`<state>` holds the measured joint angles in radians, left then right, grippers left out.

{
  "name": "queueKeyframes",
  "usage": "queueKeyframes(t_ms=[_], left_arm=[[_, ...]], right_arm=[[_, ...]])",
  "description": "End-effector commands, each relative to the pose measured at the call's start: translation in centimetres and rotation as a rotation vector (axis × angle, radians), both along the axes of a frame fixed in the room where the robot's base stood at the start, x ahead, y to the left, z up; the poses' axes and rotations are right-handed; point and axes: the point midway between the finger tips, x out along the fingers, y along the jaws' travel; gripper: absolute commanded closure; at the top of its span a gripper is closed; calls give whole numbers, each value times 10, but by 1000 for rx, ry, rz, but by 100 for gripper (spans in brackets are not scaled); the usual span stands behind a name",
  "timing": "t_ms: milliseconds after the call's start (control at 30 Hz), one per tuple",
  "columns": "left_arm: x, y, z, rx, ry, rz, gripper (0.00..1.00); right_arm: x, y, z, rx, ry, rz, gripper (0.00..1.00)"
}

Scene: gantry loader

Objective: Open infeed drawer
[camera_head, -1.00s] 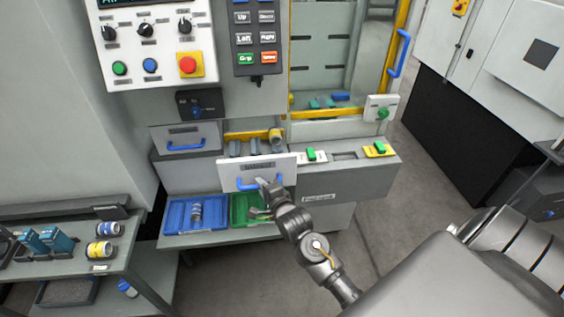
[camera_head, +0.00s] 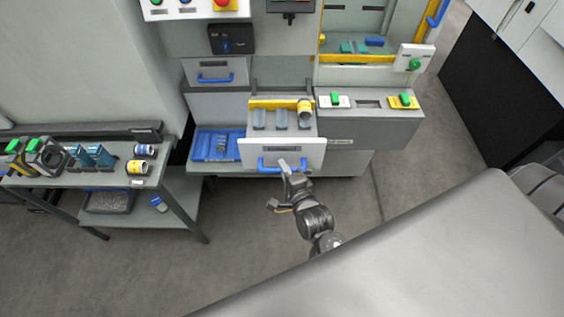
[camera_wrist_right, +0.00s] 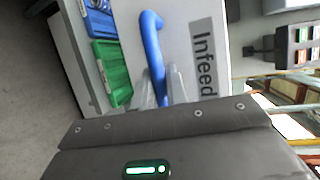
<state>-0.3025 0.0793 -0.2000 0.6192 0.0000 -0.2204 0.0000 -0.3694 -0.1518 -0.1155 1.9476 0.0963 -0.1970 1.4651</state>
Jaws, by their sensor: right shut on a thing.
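The infeed drawer (camera_head: 283,150) stands pulled out from the machine, its white front carrying a blue handle (camera_head: 268,170). In the right wrist view the fingers (camera_wrist_right: 162,88) close around the blue handle (camera_wrist_right: 153,50), beside the printed word "Infeed" (camera_wrist_right: 204,60). My left gripper is not in view.
A blue tray (camera_head: 202,146) lies on a shelf left of the drawer; a green tray (camera_wrist_right: 116,72) shows in the wrist view. A closed drawer (camera_head: 215,72) is above left. A side table (camera_head: 176,183) with parts stands at left. Floor is clear in front.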

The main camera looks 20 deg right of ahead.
Motion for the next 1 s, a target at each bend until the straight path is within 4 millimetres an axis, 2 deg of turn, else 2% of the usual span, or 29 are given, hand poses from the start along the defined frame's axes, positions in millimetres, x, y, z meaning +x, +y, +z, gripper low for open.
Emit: queueKeyframes(t_ms=[333, 367, 500, 533, 833, 1000], left_arm=[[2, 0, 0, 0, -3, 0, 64], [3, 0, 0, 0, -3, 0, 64], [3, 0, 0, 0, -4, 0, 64], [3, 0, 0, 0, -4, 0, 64], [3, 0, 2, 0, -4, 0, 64], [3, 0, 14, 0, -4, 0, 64]], right_arm=[[-1, 1, 0, 1, 0, 1, 100], [-1, 1, 0, 1, 0, 1, 84], [-1, 0, 0, 1, 0, 0, 66], [-1, 0, 0, 1, 0, 0, 64], [-4, 0, 1, 1, 0, -1, 64], [-25, 0, 7, 1, 4, -1, 64]])
